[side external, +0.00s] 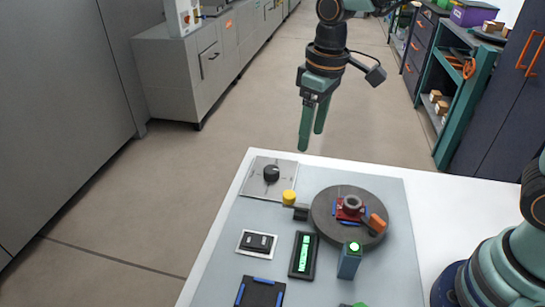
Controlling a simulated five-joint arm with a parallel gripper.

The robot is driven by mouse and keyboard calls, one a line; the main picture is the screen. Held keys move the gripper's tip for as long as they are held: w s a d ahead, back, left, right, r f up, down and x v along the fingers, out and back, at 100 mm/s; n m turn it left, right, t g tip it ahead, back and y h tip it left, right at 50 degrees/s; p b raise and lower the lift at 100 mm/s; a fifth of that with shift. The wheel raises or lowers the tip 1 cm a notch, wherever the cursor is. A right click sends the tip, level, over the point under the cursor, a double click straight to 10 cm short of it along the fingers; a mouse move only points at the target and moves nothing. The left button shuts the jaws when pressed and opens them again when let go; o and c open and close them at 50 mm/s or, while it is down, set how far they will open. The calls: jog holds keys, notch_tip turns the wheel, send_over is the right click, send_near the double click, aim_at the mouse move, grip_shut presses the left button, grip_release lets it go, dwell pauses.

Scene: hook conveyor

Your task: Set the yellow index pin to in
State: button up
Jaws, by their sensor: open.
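The yellow index pin (289,197) has a round yellow knob and sits at the left edge of the dark round turntable (330,226). A small dark block (301,212) is beside the pin, close to the turntable rim. How deep the pin sits is too small to tell. My gripper (311,142) hangs above the far edge of the table, fingers pointing down, open and empty. It is apart from the pin, higher up and farther back.
On the grey panel (385,285) are a black rotary knob (271,173), a rocker switch (257,242), a green-lit display (304,254) and a post with a green light (350,259). The turntable carries a red fixture with a grey ring (351,203) and an orange block (375,223).

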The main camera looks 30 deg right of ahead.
aim_at(290, 194)
jog(key=shift+n+g, duration=0.5)
jog(key=shift+n, duration=0.1)
jog(key=a+f, duration=0.1)
jog(key=f, duration=0.4)
jog(key=a+f, duration=0.1)
jog(key=f, duration=0.4)
jog(key=w+a+f, duration=0.1)
jog(key=f, duration=0.4)
jog(key=shift+w+a+f, duration=0.1)
jog(key=shift+a+f, duration=0.15)
jog(key=shift+a, duration=0.05)
grip_shut()
jog(key=shift+r, duration=0.1)
